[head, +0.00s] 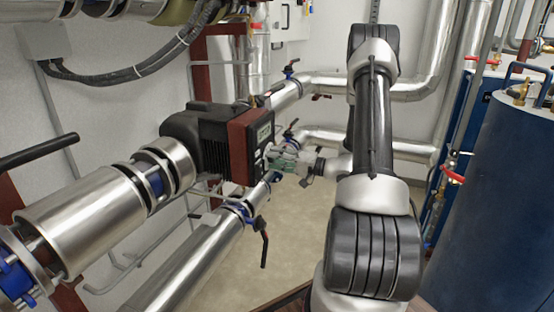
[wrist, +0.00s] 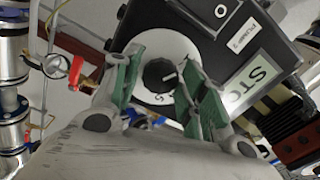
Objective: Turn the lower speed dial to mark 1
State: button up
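In the wrist view a round black dial (wrist: 159,75) sits on a white disc (wrist: 157,46) on the face of a dark control box (wrist: 182,22). A short white line on the dial points to the right and slightly up. A digit that looks like 5 shows below the dial; other marks are hidden or unreadable. My gripper (wrist: 163,66) is open, with one green-padded finger on each side of the dial. Gaps show between the pads and the knob. In the head view my gripper (head: 279,159) is at the front of the red and black pump unit (head: 240,143); the dial is hidden there.
A label reading PUMP 2 (wrist: 247,35) and a STO sign (wrist: 256,82) are on the box. A red-handled valve (wrist: 76,72) stands left. In the head view, silver pipes (head: 95,222) run beside the pump, and a blue tank (head: 510,200) stands right. Floor (head: 290,225) shows below the gripper.

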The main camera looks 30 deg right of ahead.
jog(key=shift+o, duration=0.8)
jog(key=v, duration=1.2)
jog(key=shift+d, duration=0.1)
